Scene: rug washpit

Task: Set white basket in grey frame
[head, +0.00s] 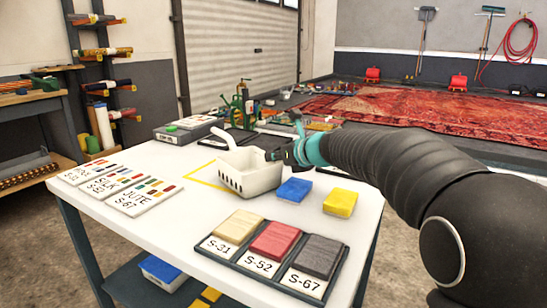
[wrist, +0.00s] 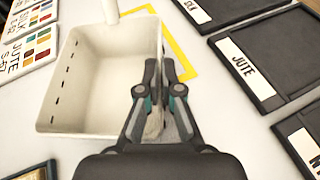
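The white basket (head: 246,178) is at the middle of the white table in the head view, with slotted sides and a white handle-like bar at its far side. In the wrist view the basket (wrist: 100,75) looks empty. My gripper (head: 275,155) is at its right wall; in the wrist view the fingers (wrist: 163,68) are close together at the rim and look closed on that wall. I cannot tell whether the basket touches the table. No grey frame is certain; dark grey trays (wrist: 246,67), one labelled JUTE, lie to the right in the wrist view.
Yellow tape (head: 204,183) marks the table beside the basket. A blue sponge (head: 294,190) and yellow sponge (head: 340,203) lie to the right. A dark sample tray (head: 235,254) is in front. Label cards (head: 145,197) lie left. A grey box (head: 186,132) stands behind.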

